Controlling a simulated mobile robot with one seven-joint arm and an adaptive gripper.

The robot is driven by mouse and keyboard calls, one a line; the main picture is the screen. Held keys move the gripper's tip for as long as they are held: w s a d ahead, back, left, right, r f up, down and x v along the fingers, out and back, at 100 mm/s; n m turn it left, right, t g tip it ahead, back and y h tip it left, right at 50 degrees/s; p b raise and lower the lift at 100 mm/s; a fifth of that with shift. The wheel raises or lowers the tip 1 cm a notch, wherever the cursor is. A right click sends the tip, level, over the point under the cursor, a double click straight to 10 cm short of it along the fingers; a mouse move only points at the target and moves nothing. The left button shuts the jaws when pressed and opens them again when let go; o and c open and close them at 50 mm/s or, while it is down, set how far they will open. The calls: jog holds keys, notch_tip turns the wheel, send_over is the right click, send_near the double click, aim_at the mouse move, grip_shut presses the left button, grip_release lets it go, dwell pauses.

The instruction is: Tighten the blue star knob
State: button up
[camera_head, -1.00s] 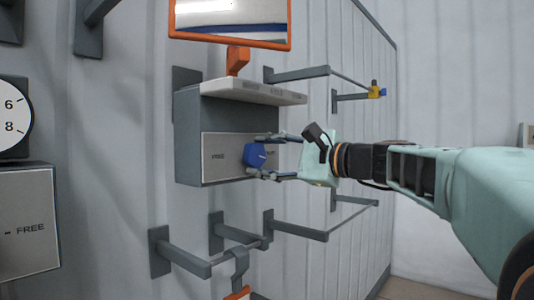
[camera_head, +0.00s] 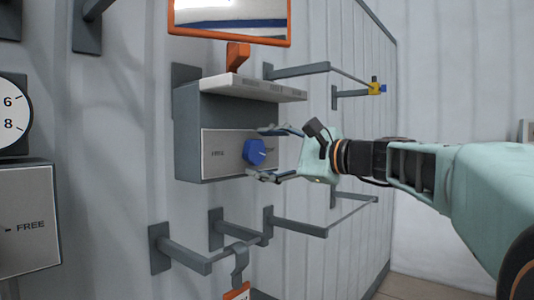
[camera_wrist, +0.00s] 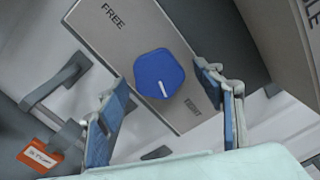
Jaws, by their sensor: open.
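The blue star knob (camera_head: 254,152) sits on the light grey front plate (camera_head: 222,166) of a dark grey box on the wall. In the wrist view the knob (camera_wrist: 159,75) has a white pointer line and lies between the words FREE and TIGHT on the plate (camera_wrist: 118,32). Its line points toward the TIGHT side. My gripper (camera_head: 258,152) is open, with one finger above and one below the knob in the head view. In the wrist view the fingers (camera_wrist: 160,100) stand apart on either side, clear of the knob.
A white ledge (camera_head: 255,88) juts out above the box, with an orange-framed panel (camera_head: 229,42) over it. Grey hook rails (camera_head: 298,226) stick out below, one holding an orange tag (camera_head: 237,292). Another box marked FREE (camera_head: 28,230) is at the left.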

jog(key=v, duration=0.7)
jog(key=shift+s+d, duration=0.2)
jog(key=shift+w+f, duration=0.1)
